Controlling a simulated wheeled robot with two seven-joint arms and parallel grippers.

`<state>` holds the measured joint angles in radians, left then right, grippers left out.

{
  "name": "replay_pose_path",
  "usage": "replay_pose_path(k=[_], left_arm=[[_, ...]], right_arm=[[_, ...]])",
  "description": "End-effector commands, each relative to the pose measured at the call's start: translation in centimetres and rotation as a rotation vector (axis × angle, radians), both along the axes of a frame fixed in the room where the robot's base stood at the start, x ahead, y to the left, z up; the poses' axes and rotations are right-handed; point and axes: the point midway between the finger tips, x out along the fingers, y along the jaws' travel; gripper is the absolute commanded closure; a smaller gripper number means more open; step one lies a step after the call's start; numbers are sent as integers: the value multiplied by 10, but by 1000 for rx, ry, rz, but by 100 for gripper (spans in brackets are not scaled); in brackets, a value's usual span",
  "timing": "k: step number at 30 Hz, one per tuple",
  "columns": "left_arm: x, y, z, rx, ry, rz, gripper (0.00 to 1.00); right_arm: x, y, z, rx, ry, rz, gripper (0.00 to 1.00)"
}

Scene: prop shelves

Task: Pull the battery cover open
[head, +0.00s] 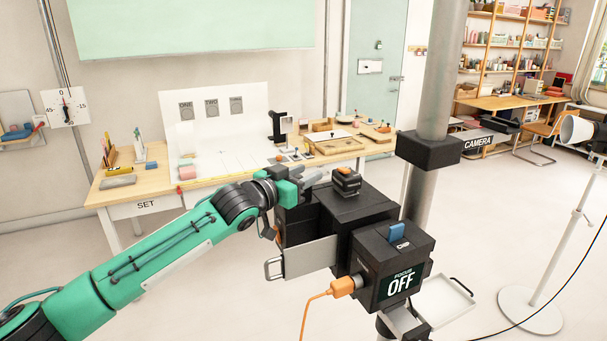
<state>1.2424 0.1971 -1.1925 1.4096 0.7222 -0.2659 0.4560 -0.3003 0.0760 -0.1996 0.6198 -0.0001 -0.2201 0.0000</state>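The black camera body (352,207) is mounted at a grey column, with a front box reading "FOCUS OFF" (402,283). A flat grey plate (312,257) with a bar handle (273,268) sticks out at the body's left side; it looks like the battery cover, but I cannot tell how it is hinged. My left gripper (308,179) is above and behind the plate, by the body's upper left edge, apart from the handle. Its fingers are small and partly hidden, so their opening is unclear. My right gripper is out of view.
An orange plug (342,287) with a cable sits in the front box. A pale tray-like panel (445,301) with a handle is at the lower right. A wooden table (140,188) with props stands behind. A white lamp stand (530,309) is at the right. The floor between is clear.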

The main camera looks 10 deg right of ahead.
Motion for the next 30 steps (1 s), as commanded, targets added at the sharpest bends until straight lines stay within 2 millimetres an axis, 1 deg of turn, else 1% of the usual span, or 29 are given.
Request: replay_pose_path(k=[1, 2, 6, 7, 8, 13, 16, 20, 25, 27, 30], left_arm=[[0, 0, 0, 0, 0, 0, 60], [0, 0, 0, 0, 0, 0, 64], [0, 0, 0, 0, 0, 0, 92], [0, 0, 0, 0, 0, 0, 98], [0, 0, 0, 0, 0, 0, 100], [-1, 0, 0, 0, 0, 0, 100], [-9, -3, -2, 0, 4, -4, 100], [-31, -9, -5, -1, 5, -9, 100], [-62, -14, -2, -1, 3, -7, 100], [-71, -15, -2, 0, 2, -6, 100], [-79, -16, -1, 0, 2, -3, 100]], right_arm=[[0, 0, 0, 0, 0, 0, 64], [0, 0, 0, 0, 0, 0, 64], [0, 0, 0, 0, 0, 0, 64], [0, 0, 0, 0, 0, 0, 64], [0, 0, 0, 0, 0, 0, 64], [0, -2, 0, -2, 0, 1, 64], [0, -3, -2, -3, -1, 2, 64], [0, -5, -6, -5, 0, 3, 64], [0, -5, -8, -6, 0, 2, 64], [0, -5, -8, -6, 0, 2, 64], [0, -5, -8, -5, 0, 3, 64]])
